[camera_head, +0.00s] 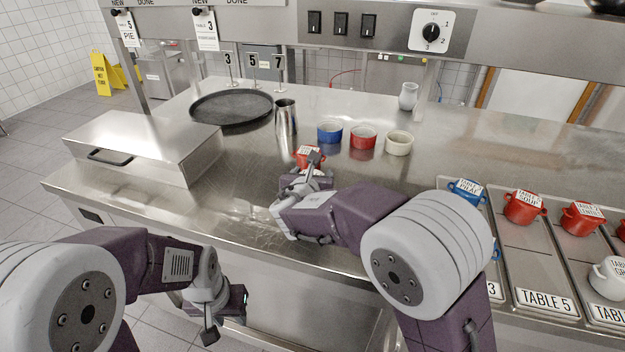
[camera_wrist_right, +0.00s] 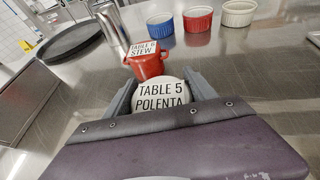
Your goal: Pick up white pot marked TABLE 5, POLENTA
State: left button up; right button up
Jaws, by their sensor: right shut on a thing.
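The white pot marked TABLE 5, POLENTA (camera_wrist_right: 160,95) sits between the two fingers of my right gripper (camera_wrist_right: 158,92), which is shut on it. Its white label faces the wrist camera. In the head view my right gripper (camera_head: 303,183) is over the counter and its wrist hides most of the pot. I cannot tell whether the pot is clear of the counter. My left gripper (camera_head: 225,318) hangs low in front of the counter's front edge, fingers apart and empty.
A red pot labelled STEW (camera_wrist_right: 146,62) stands just beyond the white pot. Blue (camera_head: 330,133), red (camera_head: 363,137) and cream (camera_head: 398,143) ramekins and a steel cup (camera_head: 286,118) stand behind. Trays marked by table, such as TABLE 5 (camera_head: 545,299), lie at right. A steel box (camera_head: 140,143) is at left.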

notch_tip(320, 180, up, 2)
jog(key=shift+r+p, duration=0.25)
jog(key=shift+p, duration=0.1)
jog(key=s+d+r, duration=0.4)
jog(key=d+r, duration=0.2)
jog(key=d, duration=0.4)
jog(key=shift+s+d+r+p, duration=0.35)
jog(key=shift+r+p, duration=0.05)
jog(key=shift+p, duration=0.05)
